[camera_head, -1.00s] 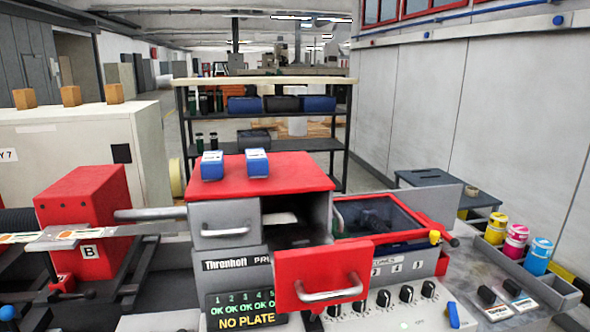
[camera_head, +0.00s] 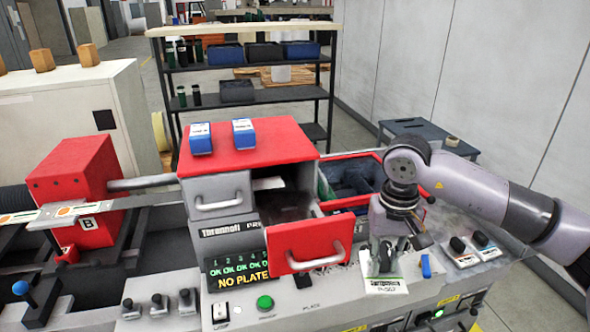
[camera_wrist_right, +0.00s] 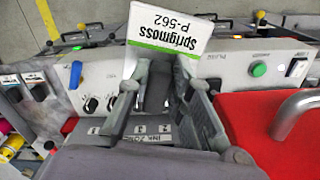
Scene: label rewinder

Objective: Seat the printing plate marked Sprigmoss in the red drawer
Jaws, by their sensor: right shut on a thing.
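The Sprigmoss plate (camera_head: 386,287) shows a white label with a green stripe, "Sprigmoss P-562". It also shows in the right wrist view (camera_wrist_right: 165,32), label upside down. My right gripper (camera_head: 385,258) is shut on the plate's dark upper part and holds it above the control panel, right of the red drawer. In the right wrist view the two fingers (camera_wrist_right: 160,85) close around a dark grip. The red drawer (camera_head: 306,243) is pulled out of the grey press housing; its inside is mostly hidden by its front. My left gripper is out of view.
Two blue-and-white blocks (camera_head: 222,137) stand on the red housing top. A display (camera_head: 241,274) reads "NO PLATE". Two black-handled pieces with white labels (camera_head: 471,249) lie on the right tray.

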